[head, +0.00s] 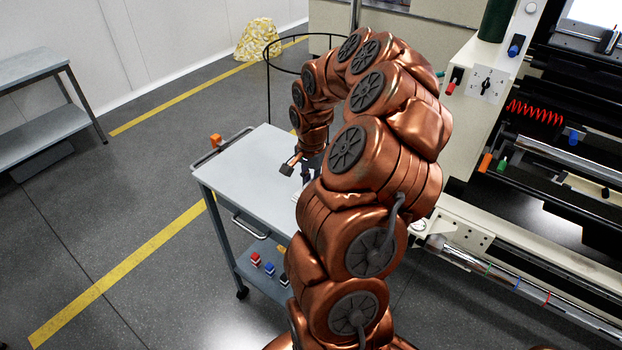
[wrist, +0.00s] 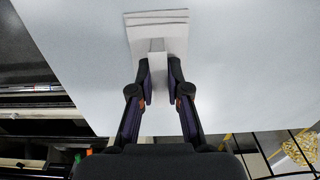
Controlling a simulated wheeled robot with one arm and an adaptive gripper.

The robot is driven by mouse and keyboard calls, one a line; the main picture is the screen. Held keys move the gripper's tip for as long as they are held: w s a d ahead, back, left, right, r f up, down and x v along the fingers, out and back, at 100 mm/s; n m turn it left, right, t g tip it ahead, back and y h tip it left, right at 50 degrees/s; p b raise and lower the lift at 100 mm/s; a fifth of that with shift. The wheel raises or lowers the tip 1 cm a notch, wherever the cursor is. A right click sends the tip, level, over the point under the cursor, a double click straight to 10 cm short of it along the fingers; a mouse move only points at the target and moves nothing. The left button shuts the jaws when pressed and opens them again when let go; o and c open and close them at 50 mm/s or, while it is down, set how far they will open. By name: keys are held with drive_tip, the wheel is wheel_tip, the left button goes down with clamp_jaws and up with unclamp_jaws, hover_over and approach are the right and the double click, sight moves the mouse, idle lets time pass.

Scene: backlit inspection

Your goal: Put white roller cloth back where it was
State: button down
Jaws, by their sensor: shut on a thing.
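The white roller cloth (wrist: 158,38) is a folded, layered pad at the top middle of the wrist view, over the pale grey top of a trolley (head: 250,165). My gripper (wrist: 159,78) is shut on the near part of the cloth, with one finger on each side. Whether the cloth touches the trolley top or is just above it, I cannot tell. In the head view my gripper (head: 306,172) is low over the right part of the trolley top, and my copper arm hides most of the cloth there.
The left part of the trolley top is clear. Small red and blue items (head: 262,263) lie on its lower shelf. A machine with rollers (head: 560,170) stands to the right. A grey bench (head: 40,70) is at the left. A yellowish sack (head: 257,40) stands at the back.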

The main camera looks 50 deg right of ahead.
drive_tip(key=c, duration=1.1)
unclamp_jaws()
drive_tip(key=shift+c, duration=0.2)
wheel_tip(320, 180, up, 12)
drive_tip(key=b, duration=0.3)
drive_tip(key=a+r+n, duration=0.2)
drive_tip(key=a+n, duration=0.2)
drive_tip(key=a, duration=0.5)
drive_tip(key=s+a+n+g, duration=0.1)
drive_tip(key=s+a+n, duration=0.35)
drive_tip(key=a, duration=0.45)
drive_tip(key=s+a+n, duration=0.4)
drive_tip(key=s+a, duration=0.1)
drive_tip(key=a, duration=0.4)
drive_tip(key=s+a+f+n, duration=0.2)
drive_tip(key=s, duration=0.3)
drive_tip(key=s+a+f+n, duration=0.2)
drive_tip(key=s+a, duration=0.1)
drive_tip(key=s, duration=0.2)
drive_tip(key=shift+s+a+f+g, duration=0.25)
drive_tip(key=shift+a+g, duration=0.05)
drive_tip(key=shift+g, duration=0.1)
drive_tip(key=shift+n, duration=0.25)
